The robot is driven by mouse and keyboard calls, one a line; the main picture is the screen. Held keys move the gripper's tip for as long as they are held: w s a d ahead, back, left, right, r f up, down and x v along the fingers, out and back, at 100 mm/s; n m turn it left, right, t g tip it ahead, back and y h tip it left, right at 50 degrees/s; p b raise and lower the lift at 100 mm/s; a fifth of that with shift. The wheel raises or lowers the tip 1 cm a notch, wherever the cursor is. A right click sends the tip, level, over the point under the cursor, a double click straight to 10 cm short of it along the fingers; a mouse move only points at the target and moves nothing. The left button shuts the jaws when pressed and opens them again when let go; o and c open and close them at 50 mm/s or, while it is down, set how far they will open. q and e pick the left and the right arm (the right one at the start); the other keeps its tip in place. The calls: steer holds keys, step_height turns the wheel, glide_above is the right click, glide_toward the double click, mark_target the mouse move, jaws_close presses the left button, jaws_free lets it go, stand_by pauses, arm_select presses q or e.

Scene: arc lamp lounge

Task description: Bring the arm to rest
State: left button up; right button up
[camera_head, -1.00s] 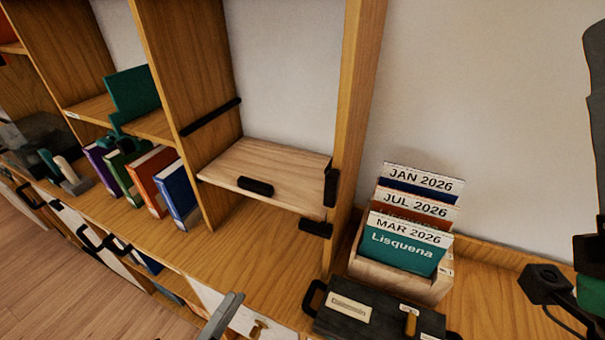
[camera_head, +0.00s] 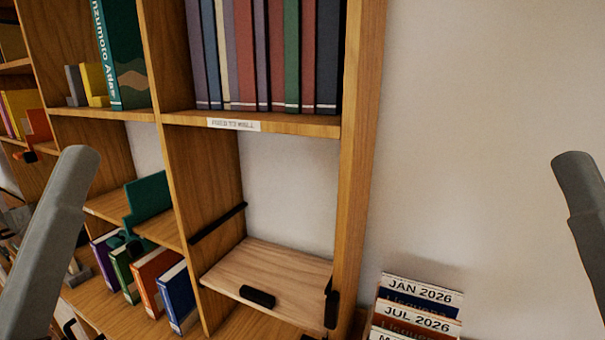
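No gripper shows in this view. A grey rounded link of my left arm (camera_head: 45,245) rises at the left edge, in front of the shelves. A grey link of my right arm (camera_head: 585,205) stands at the right edge, in front of the bare wall. Neither visible link holds anything. Whatever my grippers are doing is outside the picture.
A wooden shelf unit (camera_head: 362,130) holds a row of books (camera_head: 265,55) and a green atlas (camera_head: 120,50). Below are several smaller books (camera_head: 178,297) and a pale board with a black handle (camera_head: 270,275). Dated cards (camera_head: 418,295) stand lower right. The wall at right is clear.

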step_height(320, 180, up, 37)
steer(key=p, duration=3.4)
step_height(320, 180, down, 61)
steer(key=b, duration=6.1)
steer(key=shift+r, duration=0.15)
